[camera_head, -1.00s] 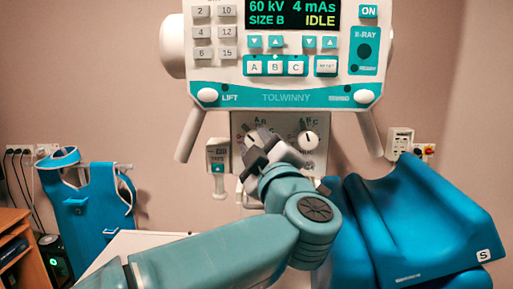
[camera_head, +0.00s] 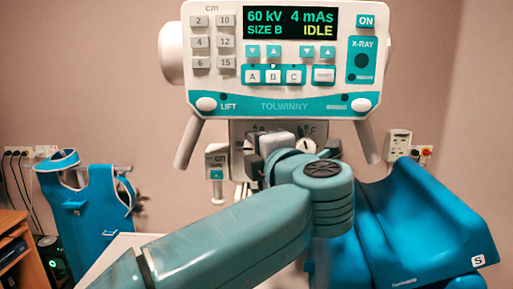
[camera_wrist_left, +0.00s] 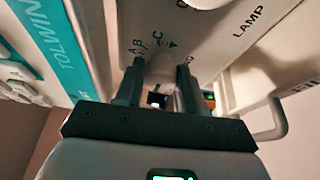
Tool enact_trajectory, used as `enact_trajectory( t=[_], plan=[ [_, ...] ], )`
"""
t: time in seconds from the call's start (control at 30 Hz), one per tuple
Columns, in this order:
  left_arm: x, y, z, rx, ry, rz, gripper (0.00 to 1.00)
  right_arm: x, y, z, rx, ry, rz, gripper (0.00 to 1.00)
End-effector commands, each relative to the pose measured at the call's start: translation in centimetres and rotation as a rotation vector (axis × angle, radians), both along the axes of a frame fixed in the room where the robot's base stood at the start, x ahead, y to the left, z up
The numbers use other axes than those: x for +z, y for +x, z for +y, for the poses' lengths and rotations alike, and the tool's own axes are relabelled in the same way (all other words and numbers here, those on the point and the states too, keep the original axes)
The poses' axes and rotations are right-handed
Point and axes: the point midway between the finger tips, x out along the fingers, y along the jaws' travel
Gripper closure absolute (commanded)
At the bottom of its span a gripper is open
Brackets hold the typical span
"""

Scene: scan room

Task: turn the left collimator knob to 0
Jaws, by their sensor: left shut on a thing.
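The collimator panel (camera_head: 238,130) is below the console, largely hidden by my left arm in the head view. My left gripper (camera_head: 258,155) is at the panel's left side and hides the left knob there. In the left wrist view my left gripper (camera_wrist_left: 160,88) has its two fingers on either side of the pale left collimator knob (camera_wrist_left: 160,68), shut on it. Letters A, B and C are printed around this knob. Its exact pointer direction is unclear. The white right knob (camera_head: 305,146) shows partly beside my wrist. My right gripper is not in view.
The console (camera_head: 282,88) with its display reading IDLE hangs just above my gripper. A handle (camera_head: 187,143) slopes down at its left. A small tape unit (camera_head: 216,160) is left of my gripper.

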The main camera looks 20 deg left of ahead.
Motion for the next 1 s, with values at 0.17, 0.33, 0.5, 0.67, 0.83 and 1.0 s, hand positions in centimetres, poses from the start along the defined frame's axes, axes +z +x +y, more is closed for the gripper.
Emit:
enact_trajectory(
  t=[0.17, 0.33, 0.5, 0.67, 0.83, 1.0],
  plan=[
    [0.16, 0.02, -0.01, -0.002, -0.033, -0.012, 0.92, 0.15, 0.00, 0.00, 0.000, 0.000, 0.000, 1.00],
    [0.18, 0.01, 0.00, -0.002, -0.042, -0.015, 0.92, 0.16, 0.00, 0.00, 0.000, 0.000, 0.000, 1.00],
    [0.21, 0.01, 0.01, -0.002, -0.041, -0.016, 0.92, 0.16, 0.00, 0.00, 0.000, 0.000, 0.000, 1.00],
    [0.22, 0.00, 0.02, -0.002, -0.041, -0.016, 0.52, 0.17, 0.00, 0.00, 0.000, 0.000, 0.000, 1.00],
    [0.18, 0.00, 0.03, -0.001, -0.041, -0.015, 0.36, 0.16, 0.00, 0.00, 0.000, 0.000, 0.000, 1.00],
    [0.12, -0.06, -0.02, -0.001, -0.041, -0.015, 0.36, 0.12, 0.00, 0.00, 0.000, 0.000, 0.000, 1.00]
  ],
)
